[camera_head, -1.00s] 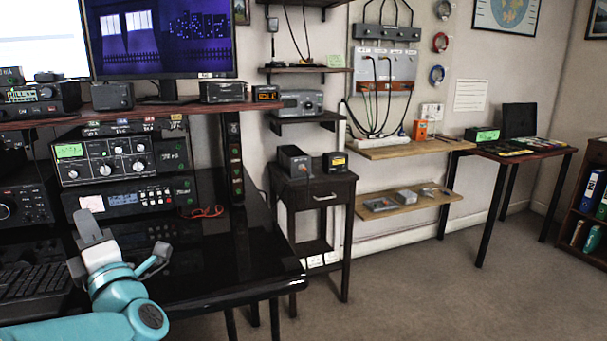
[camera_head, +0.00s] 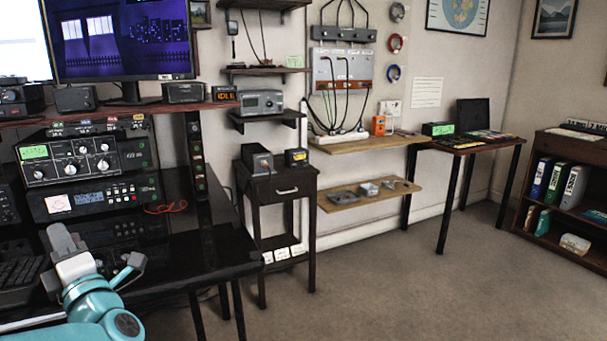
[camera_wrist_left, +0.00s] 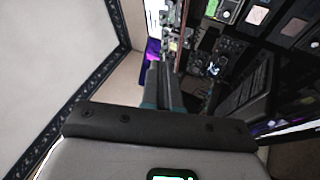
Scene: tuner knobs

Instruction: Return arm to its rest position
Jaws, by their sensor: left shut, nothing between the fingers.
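My left gripper (camera_head: 62,238) is at the lower left of the head view, on its teal arm, in front of the black desk. It is shut and holds nothing. In the left wrist view its two fingers (camera_wrist_left: 163,75) lie side by side, pointing up the picture. A radio tuner (camera_head: 82,157) with several silver knobs and a green display stands on the desk, behind and above the gripper. The gripper is apart from it. My right gripper is not in view.
The black desk (camera_head: 205,250) carries a keyboard (camera_head: 20,280) left of the gripper. A second black unit (camera_head: 95,198) sits under the tuner. A monitor (camera_head: 120,40) stands on the shelf above. A small side table (camera_head: 285,187) and open floor (camera_head: 400,285) lie to the right.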

